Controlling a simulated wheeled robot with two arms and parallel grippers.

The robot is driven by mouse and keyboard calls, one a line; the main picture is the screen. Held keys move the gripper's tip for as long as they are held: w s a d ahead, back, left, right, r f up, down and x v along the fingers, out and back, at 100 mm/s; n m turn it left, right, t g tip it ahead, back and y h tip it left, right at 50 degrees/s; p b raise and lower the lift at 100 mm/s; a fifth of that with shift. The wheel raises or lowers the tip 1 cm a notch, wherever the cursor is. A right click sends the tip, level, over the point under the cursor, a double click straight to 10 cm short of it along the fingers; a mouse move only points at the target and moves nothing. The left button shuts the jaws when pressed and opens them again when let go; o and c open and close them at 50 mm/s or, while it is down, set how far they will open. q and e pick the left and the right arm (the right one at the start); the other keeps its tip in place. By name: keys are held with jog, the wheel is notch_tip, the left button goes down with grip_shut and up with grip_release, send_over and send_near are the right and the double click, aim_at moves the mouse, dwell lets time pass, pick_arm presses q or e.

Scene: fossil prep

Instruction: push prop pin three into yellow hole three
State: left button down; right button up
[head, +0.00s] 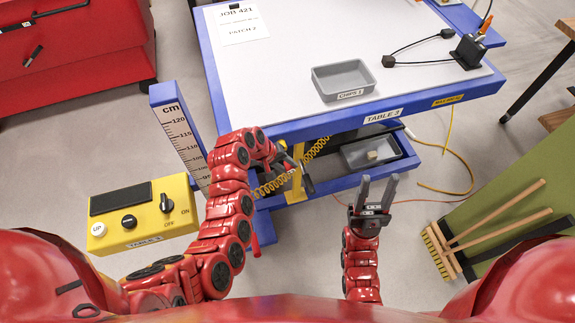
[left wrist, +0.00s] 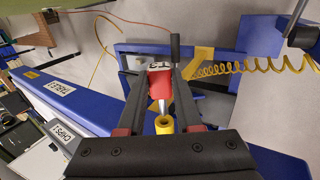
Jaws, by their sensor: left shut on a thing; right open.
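In the left wrist view, prop pin three (left wrist: 158,88) has a red body, a pale end marked with a 3 and a thin metal tip. My left gripper (left wrist: 159,72) is shut on its red body. The tip points at a yellow ring with a dark opening, the yellow hole (left wrist: 163,125); I cannot tell whether it enters. In the head view my left gripper (head: 290,166) is beside a yellow post (head: 297,180) under the table's front edge; pin and hole are not clear there. My right gripper (head: 376,193) is open and empty, below the table front.
The blue-edged table (head: 300,60) bears a grey chips tray (head: 344,80) and a small black device (head: 468,50). A lower shelf holds a grey bin (head: 371,152). A yellow control box (head: 143,215) stands left. A yellow coiled cable (head: 270,187) runs near my left gripper.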

pick_arm(q)
jog(key=shift+w+b, duration=0.15)
jog(key=shift+b, duration=0.15)
dwell(0.4)
jog(key=shift+w+a+b, duration=0.25)
jog(key=shift+w+b, duration=0.35)
jog(key=shift+w+a+b, duration=0.2)
jog(key=shift+w+b, duration=0.25)
jog(key=shift+w, duration=0.1)
jog(key=shift+w+a+b, duration=0.15)
jog(key=shift+w+b, duration=0.3)
jog(key=shift+w, duration=0.1)
jog(key=shift+w+r+b, duration=0.1)
jog(key=shift+w+b, duration=0.1)
jog(key=shift+b, duration=0.15)
dwell(0.5)
